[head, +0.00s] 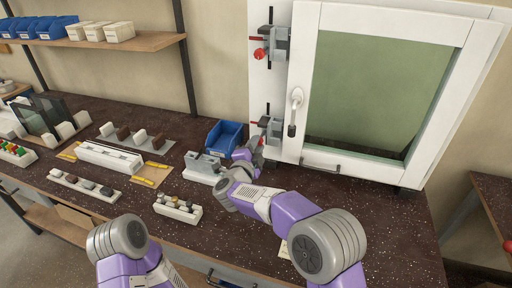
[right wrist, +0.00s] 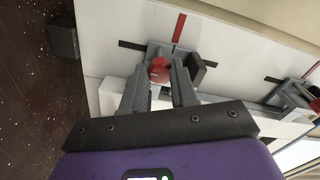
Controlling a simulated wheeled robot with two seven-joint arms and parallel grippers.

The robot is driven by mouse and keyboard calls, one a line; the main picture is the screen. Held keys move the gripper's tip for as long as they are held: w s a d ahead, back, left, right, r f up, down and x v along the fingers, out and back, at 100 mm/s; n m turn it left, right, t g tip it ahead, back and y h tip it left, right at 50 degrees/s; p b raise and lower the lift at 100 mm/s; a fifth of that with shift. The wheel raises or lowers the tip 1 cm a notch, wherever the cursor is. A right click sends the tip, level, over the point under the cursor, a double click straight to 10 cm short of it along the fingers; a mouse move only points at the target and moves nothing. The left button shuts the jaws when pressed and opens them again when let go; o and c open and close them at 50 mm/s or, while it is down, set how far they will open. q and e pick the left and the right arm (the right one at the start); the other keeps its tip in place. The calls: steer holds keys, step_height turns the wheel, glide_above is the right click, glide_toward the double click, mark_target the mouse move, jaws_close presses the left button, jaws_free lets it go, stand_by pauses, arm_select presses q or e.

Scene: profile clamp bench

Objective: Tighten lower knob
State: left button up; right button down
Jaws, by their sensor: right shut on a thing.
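The lower clamp (head: 271,124) is a grey block on the left side of the white framed window. Its red knob (right wrist: 159,69) shows in the right wrist view, between the two grey fingers. My right gripper (right wrist: 160,82) is shut on this lower knob, one finger on each side. In the head view the right gripper (head: 259,148) is at the lower clamp and hides most of the knob. The upper clamp (head: 276,44) with its red knob (head: 259,54) is above and free. My left arm shows at the bottom, but its gripper is out of the picture.
A blue bin (head: 224,138) and a grey fixture (head: 204,167) stand close left of my right gripper. The white window frame (head: 297,60) with a handle (head: 294,110) is just right. Trays with small parts fill the bench's left side.

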steer(key=c, duration=0.9)
jaws_free()
steer(key=shift+o, duration=0.2)
steer(key=p+v, duration=0.1)
steer(key=v, duration=0.6)
steer(key=shift+s, duration=0.25)
steer(key=shift+a, duration=0.1)
